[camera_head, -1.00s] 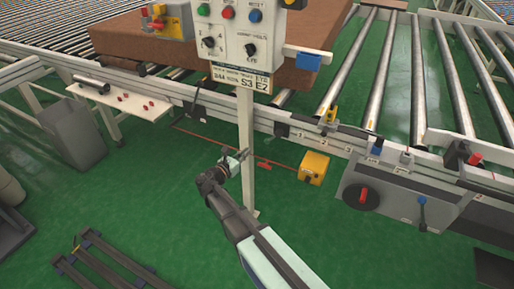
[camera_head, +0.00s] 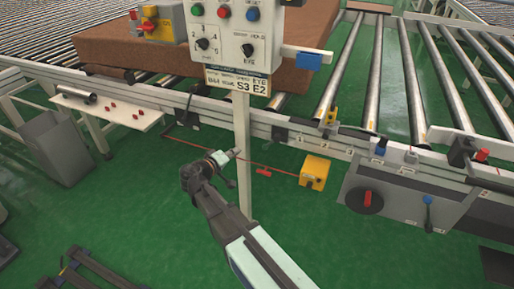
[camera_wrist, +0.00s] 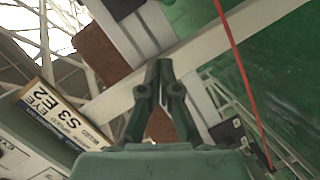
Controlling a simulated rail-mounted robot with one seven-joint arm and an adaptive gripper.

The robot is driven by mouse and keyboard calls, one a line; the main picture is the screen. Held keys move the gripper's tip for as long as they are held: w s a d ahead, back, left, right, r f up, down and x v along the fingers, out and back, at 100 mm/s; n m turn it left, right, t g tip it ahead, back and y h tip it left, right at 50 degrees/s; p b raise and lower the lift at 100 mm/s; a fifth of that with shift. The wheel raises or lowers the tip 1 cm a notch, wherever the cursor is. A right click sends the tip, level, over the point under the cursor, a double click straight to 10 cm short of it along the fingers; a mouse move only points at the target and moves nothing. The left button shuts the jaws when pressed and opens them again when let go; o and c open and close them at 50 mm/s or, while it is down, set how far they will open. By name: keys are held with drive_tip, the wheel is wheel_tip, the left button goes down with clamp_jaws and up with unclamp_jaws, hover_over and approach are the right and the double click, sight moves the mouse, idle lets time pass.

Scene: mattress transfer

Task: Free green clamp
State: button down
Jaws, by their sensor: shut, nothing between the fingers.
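I cannot make out a green clamp in either view. My gripper (camera_head: 237,152) is shut and empty, raised in front of the white post under the control panel in the head view. In the wrist view its two dark green fingers (camera_wrist: 164,64) meet at their tips, with a pale beam behind them. The control panel's label plate (camera_wrist: 52,117), marked "S3 E2", is at the left of that view.
The control panel (camera_head: 222,45) stands on a white post (camera_head: 243,150). A red cord (camera_wrist: 240,70) runs right of my fingers. Behind are the conveyor rollers (camera_head: 340,75) and a brown mattress (camera_head: 120,50).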

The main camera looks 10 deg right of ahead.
sight(270, 143)
drive_tip(key=w+d+f+m, duration=0.3)
drive_tip(key=w+d+f, duration=0.2)
drive_tip(key=d, duration=0.5)
drive_tip(key=shift+w, duration=0.95)
